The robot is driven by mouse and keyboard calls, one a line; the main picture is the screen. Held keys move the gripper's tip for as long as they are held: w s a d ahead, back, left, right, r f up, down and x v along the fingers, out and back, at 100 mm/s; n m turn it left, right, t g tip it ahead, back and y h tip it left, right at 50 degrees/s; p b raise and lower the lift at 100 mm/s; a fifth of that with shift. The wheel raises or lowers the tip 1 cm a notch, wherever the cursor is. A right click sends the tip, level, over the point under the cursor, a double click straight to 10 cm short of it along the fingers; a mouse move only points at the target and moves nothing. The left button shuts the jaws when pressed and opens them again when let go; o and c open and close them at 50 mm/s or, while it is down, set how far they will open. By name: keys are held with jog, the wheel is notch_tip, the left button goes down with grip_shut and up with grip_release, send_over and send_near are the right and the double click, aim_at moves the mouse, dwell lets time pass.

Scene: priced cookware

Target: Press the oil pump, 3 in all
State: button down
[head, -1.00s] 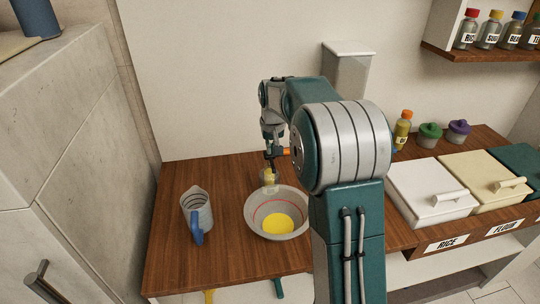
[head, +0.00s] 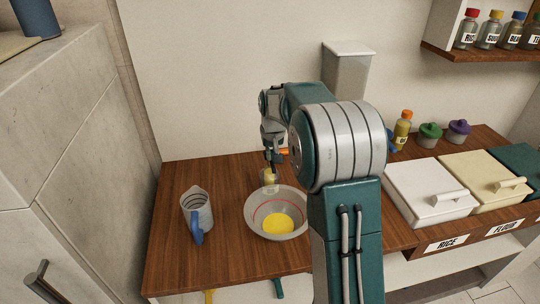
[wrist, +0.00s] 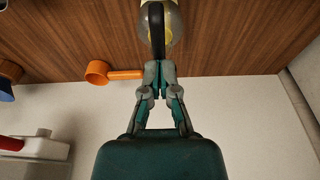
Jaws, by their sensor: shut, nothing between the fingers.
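The oil pump bottle (head: 269,177), clear with yellow oil inside, stands behind the bowl in the head view. Its black pump top (wrist: 157,28) shows in the wrist view, with the clear bottle (wrist: 174,25) behind it. My gripper (wrist: 159,68) is shut and empty, its fingertips at the end of the black pump top. In the head view my gripper (head: 270,164) is right above the bottle; whether it touches the pump is not clear. The grey bowl (head: 256,220) with a red ring inside holds a pool of yellow oil (head: 278,224).
A measuring jug (head: 198,212) with a blue handle stands left of the bowl. An orange scoop (wrist: 112,74) lies near the bottle. White, cream and green bins (head: 432,190) and small jars stand at the right. The wooden counter is bare at the front left.

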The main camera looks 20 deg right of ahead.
jog(key=shift+f, duration=0.95)
jog(key=shift+r, duration=2.15)
notch_tip(320, 180, up, 6)
